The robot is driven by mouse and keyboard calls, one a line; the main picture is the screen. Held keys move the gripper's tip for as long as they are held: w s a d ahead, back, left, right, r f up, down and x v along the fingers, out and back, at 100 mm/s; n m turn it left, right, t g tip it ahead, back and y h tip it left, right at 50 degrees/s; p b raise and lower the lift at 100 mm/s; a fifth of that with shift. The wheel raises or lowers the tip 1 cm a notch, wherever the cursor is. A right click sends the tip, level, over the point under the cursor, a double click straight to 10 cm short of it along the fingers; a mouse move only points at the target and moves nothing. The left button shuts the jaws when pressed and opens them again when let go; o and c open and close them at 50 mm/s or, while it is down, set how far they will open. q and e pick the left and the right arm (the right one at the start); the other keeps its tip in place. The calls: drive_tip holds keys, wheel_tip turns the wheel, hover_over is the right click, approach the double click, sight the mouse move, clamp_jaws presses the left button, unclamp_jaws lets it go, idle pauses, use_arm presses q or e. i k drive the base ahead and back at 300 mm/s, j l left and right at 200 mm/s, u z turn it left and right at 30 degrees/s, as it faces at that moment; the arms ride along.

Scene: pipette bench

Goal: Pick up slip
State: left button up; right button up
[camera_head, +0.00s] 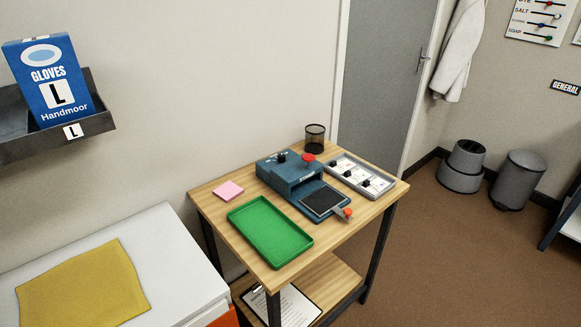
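No single item in view is clearly marked as the slip. A small pink pad of paper (229,190) lies on the wooden table (213,212), near its left edge. White cards with black knobs or clips (363,178) lie in a grey tray (392,186) at the back right of the table. A sheet of paper with print (290,306) lies on the lower shelf, partly hidden by the table. Neither of my grippers is in view.
A green tray (268,232) stands empty on the table beside a blue device (283,178) with a black pad and red knob. A black mesh cup (314,138) stands behind. A white cabinet (110,243) with a yellow cloth (82,285) is at the left.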

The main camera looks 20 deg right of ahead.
sight(356, 176)
drive_tip(key=i+l+u, duration=0.25)
drive_tip(key=l+u, duration=0.2)
drive_tip(key=l, duration=0.35)
drive_tip(key=i+l+u, duration=0.1)
drive_tip(key=l+u, duration=0.35)
drive_tip(key=l, duration=0.4)
drive_tip(key=l+u, duration=0.45)
drive_tip(key=l, duration=0.4)
drive_tip(key=k, duration=0.05)
